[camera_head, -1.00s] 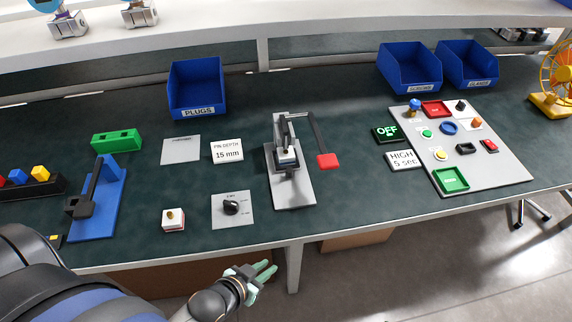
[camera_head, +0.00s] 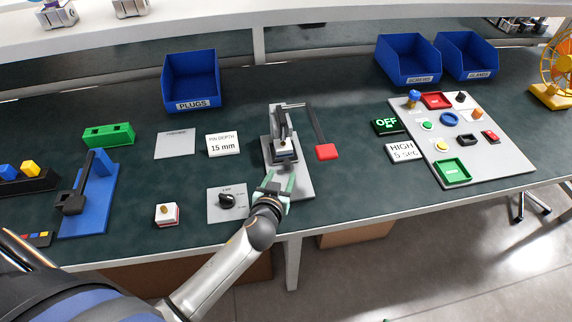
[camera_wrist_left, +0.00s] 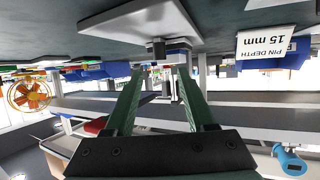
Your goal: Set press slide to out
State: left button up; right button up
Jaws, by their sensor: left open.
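The press (camera_head: 283,143) stands on a light grey base plate (camera_head: 305,184) at the middle of the bench, with a lever arm ending in a red handle (camera_head: 327,152) to its right. A small slide block (camera_head: 284,158) sits low at the front of the press. My left gripper (camera_head: 278,182) is open just in front of this slide, over the front part of the base plate. In the left wrist view, the green fingers (camera_wrist_left: 160,98) are apart and point at the slide block (camera_wrist_left: 170,50), with nothing held. Whether they touch it is unclear. My right gripper does not show.
Left of the press are a black dial on a plate (camera_head: 227,200), a white block with a brass knob (camera_head: 166,214), the PIN DEPTH sign (camera_head: 223,145) and a blue fixture (camera_head: 90,198). A control board (camera_head: 500,165) lies to the right.

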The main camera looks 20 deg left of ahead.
aim_at(287, 165)
pick_arm(q)
jog(key=x, duration=0.7)
jog(key=shift+w+f, duration=0.15)
jog(key=shift+w, duration=0.05)
jog(key=shift+c, duration=0.2)
grip_shut()
jog(key=shift+s, duration=0.1)
dwell(1.0)
